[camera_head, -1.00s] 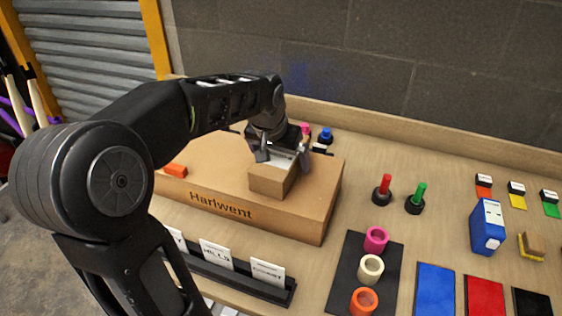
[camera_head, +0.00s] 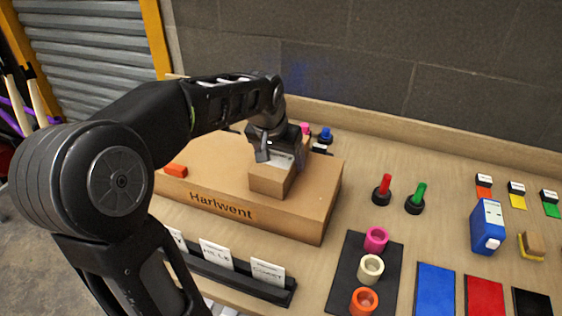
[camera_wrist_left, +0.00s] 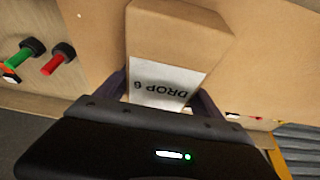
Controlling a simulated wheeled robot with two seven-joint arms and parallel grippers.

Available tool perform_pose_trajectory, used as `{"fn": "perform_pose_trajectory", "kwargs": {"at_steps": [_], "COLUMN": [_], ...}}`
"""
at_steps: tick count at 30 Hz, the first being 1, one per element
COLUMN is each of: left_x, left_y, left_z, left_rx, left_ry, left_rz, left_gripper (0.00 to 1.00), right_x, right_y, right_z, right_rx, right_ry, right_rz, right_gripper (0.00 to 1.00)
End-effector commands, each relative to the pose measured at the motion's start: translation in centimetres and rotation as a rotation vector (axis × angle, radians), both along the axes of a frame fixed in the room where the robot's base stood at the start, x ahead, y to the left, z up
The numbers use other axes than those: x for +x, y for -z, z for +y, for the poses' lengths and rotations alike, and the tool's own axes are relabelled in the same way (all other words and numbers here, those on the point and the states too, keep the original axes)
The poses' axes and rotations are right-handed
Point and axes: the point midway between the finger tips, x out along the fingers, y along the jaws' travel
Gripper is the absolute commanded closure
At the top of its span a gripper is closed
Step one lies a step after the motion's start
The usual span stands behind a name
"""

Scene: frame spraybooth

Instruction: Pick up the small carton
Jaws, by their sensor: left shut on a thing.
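The small carton (camera_head: 270,180) is a plain brown box with a white label on top. It rests on the large flat "Harlwent" box (camera_head: 315,195). My left gripper (camera_head: 282,152) comes down from above and is shut on the carton, with a finger on either side of it. In the left wrist view the carton (camera_wrist_left: 178,42) lies between the two fingers, its label reading "DROP 6". The far finger is mostly hidden in the head view. My right gripper is not in view.
An orange block (camera_head: 175,170) sits on the large box's left end. A red peg (camera_head: 382,189) and a green peg (camera_head: 416,198) stand to the right. Coloured rings stand on a black mat (camera_head: 345,270). A card rack (camera_head: 240,278) lies in front.

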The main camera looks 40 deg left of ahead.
Motion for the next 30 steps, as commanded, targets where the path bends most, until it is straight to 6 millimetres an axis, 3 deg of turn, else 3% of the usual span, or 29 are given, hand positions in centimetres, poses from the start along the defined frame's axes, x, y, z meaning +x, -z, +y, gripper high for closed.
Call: {"fn": "perform_pose_trajectory", "kwargs": {"at_steps": [3, 14, 30], "left_x": [0.0, 0.1, 0.1], "left_y": [0.0, -0.8, -9.4], "left_z": [0.0, 0.0, 0.0], "left_rx": [0.000, 0.002, 0.003], "left_ry": [0.000, 0.000, 0.001], "left_rz": [0.000, -0.004, -0.004], "left_gripper": [0.89, 0.89, 0.89], "right_x": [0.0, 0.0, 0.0], "right_y": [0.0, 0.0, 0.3], "right_z": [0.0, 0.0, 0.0], "right_rx": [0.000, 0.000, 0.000], "right_ry": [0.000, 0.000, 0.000], "right_rz": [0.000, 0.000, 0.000], "right_gripper": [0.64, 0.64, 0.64]}}
